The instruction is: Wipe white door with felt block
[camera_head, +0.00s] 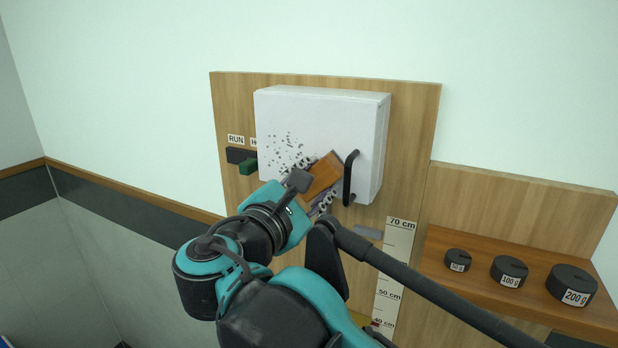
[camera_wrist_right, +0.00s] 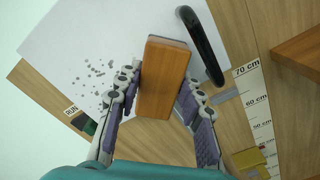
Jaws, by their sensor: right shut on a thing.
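The white door (camera_head: 330,118) is the front of a white box on a wooden backboard, with a black handle (camera_head: 349,178) near its right edge. Dark specks (camera_head: 284,147) cover its left-middle part. My right gripper (camera_head: 316,195) is shut on the felt block (camera_head: 325,171), an orange-brown wooden block with a dark edge. In the right wrist view the felt block (camera_wrist_right: 163,78) sits between the two fingers, beside the handle (camera_wrist_right: 202,45). The block is in front of the door, right of the specks; I cannot tell whether it touches. My left gripper is not in view.
A green slider (camera_head: 248,166) on a dark rail under a RUN label is left of the box. A centimetre scale (camera_head: 397,260) is below right. Black weights (camera_head: 510,271) stand on a wooden shelf (camera_head: 450,285) at right. The left wall area is clear.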

